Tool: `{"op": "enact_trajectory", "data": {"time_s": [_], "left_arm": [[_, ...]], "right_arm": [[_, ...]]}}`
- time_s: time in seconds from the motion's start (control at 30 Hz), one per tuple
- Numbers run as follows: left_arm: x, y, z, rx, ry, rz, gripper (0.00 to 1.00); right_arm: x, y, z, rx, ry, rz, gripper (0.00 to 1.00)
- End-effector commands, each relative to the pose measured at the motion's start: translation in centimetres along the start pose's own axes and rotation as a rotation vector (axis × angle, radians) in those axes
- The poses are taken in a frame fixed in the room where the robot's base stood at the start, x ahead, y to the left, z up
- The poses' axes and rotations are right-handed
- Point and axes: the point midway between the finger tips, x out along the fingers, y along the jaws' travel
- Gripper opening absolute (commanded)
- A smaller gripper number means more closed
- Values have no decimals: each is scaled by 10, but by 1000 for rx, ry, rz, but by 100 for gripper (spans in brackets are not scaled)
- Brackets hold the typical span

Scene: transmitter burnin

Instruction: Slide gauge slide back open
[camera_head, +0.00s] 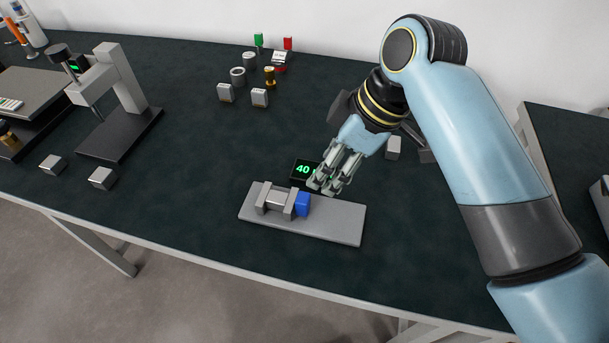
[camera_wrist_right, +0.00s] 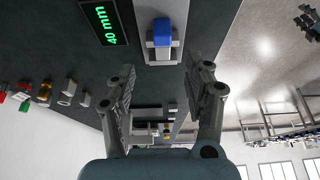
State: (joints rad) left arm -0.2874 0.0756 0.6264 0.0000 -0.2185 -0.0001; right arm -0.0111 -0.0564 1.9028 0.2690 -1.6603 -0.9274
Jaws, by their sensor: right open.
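The slide gauge lies near the front edge of the dark table, with a flat grey base (camera_head: 342,225). A grey part spans the gap between its two upright grey jaws. The blue slide block (camera_head: 303,204) sits against the right-hand jaw. In the right wrist view the blue block (camera_wrist_right: 163,32) lies beyond and between my fingertips. The black display (camera_head: 304,170) behind the gauge reads 40, and 40 mm in the wrist view (camera_wrist_right: 106,24). My right gripper (camera_head: 327,184) is open and empty, just above and right of the blue block, apart from it. My left gripper is not in view.
A grey stand with a small display (camera_head: 112,95) is at the left. Two small grey blocks lie before it. Grey blocks, rings and a brass piece (camera_head: 270,77) stand at the back, near green and red markers. The tabletop left of the gauge is clear.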

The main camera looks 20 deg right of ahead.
Motion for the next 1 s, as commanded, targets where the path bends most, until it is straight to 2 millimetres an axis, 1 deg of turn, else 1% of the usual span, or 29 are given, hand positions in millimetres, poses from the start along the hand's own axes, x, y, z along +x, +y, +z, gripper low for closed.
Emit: {"op": "enact_trajectory", "data": {"time_s": [0.17, 0.33, 0.43, 0.53, 0.63, 0.73, 0.97, 1.0], "left_arm": [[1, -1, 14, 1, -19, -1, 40], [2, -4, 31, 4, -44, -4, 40], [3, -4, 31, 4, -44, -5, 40], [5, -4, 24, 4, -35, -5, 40], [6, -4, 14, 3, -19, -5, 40], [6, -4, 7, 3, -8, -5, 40], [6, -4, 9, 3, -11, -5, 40], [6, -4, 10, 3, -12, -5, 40]], "right_arm": [[25, -2, 0, -2, -1, -7, 52], [60, -1, 0, -1, -2, -5, 52], [78, -1, 0, -1, -1, -4, 52], [92, -1, 0, 0, -1, -3, 52], [101, -1, 0, 0, -1, -2, 52], [105, 0, 0, -1, 0, 0, 52], [106, -1, 0, 0, -1, 0, 52], [106, -1, 0, 0, -1, 0, 49]]}}
